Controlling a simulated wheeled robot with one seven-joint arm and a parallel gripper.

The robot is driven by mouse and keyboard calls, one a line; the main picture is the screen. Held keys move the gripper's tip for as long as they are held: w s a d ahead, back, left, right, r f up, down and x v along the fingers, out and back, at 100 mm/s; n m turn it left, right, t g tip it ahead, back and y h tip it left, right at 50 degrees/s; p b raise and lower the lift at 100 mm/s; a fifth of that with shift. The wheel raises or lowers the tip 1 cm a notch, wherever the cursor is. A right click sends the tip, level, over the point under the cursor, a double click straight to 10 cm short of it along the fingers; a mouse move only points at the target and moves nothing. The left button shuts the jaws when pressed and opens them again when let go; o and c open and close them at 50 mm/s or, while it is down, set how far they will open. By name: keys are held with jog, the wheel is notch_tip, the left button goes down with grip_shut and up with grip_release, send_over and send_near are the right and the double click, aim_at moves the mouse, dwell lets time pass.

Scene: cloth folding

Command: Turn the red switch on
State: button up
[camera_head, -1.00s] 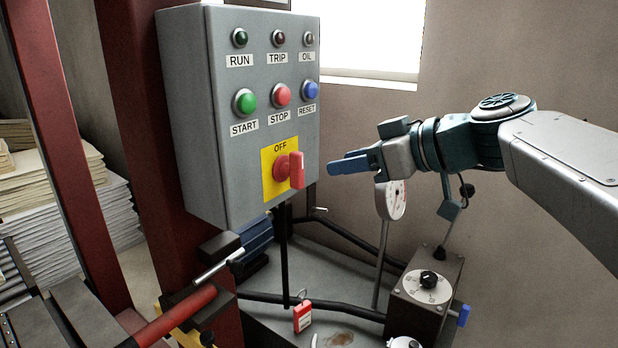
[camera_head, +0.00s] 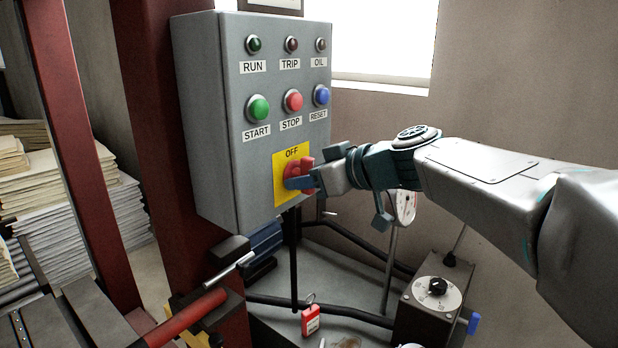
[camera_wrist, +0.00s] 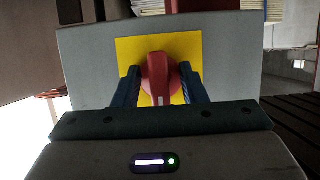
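The red rotary switch (camera_head: 293,170) sits on a yellow plate (camera_head: 279,160) marked OFF, low on the grey control box (camera_head: 237,165). My gripper (camera_head: 303,178) is at the switch, its blue fingers partly covering the knob in the head view. In the wrist view, the fingers of my gripper (camera_wrist: 161,88) stand open on either side of the red switch (camera_wrist: 159,72). Its handle lies between them with a white mark near the near end. The fingers look apart from the handle, though contact at the lower ends is hard to judge.
Green START (camera_head: 257,108), red STOP (camera_head: 292,101) and blue RESET (camera_head: 321,95) buttons sit above the switch. A dial gauge (camera_head: 405,207) stands below my arm. A box with a black knob (camera_head: 437,286) and a red padlock tag (camera_head: 310,320) are lower down.

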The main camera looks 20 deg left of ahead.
grip_shut()
jog(key=shift+m+b, duration=0.3)
jog(key=shift+f+m+g+y+b, duration=0.15)
jog(key=shift+m+g+y+b, duration=0.35)
jog(key=shift+m+g+b, duration=0.3)
jog(key=m+g+y+b, duration=0.1)
jog(key=m, duration=0.3)
jog(key=shift+g+b, duration=0.3)
jog(key=shift+g, duration=0.1)
jog(key=m+g+y, duration=0.1)
jog(key=m+y, duration=0.1)
jog(key=m, duration=0.1)
jog(key=shift+m+b, duration=0.3)
jog(key=shift+m+g+y, duration=0.3)
jog(key=shift+m+y, duration=0.5)
jog(key=shift+m, duration=1.1)
